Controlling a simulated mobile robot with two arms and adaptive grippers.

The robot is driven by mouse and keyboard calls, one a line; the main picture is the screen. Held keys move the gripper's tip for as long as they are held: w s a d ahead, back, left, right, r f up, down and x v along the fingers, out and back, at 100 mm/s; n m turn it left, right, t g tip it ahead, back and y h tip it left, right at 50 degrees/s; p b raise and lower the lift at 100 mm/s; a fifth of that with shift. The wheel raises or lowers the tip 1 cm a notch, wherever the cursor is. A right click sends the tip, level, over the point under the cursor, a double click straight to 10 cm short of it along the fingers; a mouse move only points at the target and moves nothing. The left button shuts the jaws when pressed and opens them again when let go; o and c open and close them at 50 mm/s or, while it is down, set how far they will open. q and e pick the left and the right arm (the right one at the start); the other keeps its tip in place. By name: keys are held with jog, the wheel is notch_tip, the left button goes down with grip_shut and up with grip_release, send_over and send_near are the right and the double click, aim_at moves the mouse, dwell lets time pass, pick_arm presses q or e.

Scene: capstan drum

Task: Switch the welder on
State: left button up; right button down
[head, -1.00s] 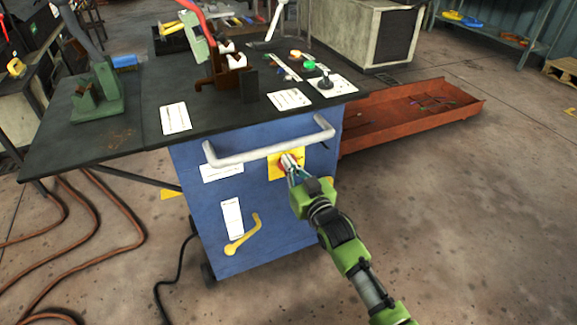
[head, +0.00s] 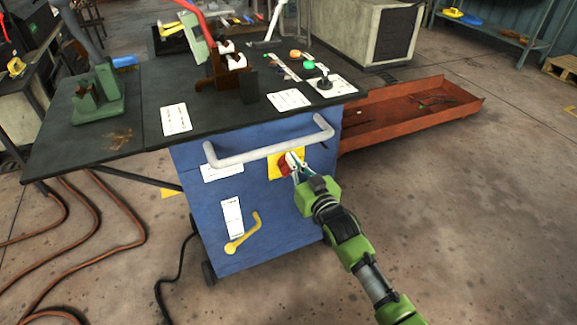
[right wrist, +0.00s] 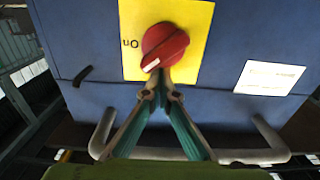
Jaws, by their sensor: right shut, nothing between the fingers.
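The welder's switch is a round red knob (right wrist: 165,46) with a raised grip and a white mark. It sits on a yellow plate (right wrist: 200,18) on the blue cabinet (head: 205,165). In the right wrist view, the plate's "On" lettering is upside down left of the knob, and the white mark is at the knob's lower left. The knob also shows in the head view (head: 284,165). My right gripper (head: 292,159) is shut and empty, its fingertips (right wrist: 163,82) at the knob's edge; I cannot tell whether they touch. My left gripper is out of view.
A grey bar handle (head: 265,150) juts from the cabinet above the switch. A yellow crank (head: 244,236) is lower left. The dark tabletop (head: 215,113) overhangs with tools and label cards. A red tray (head: 415,105) lies behind right.

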jog(key=shift+d, duration=0.1)
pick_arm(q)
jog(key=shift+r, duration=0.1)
pick_arm(e)
jog(key=shift+w+d, duration=0.1)
jog(key=shift+d, duration=0.1)
jog(key=shift+w+d+f, duration=0.15)
jog(key=shift+d+f, duration=0.05)
jog(key=shift+d, duration=0.05)
pick_arm(q)
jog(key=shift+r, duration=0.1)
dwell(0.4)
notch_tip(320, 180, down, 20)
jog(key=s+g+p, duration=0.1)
jog(key=p, duration=0.5)
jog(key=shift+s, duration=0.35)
pick_arm(e)
jog(key=v, duration=0.8)
dwell(1.6)
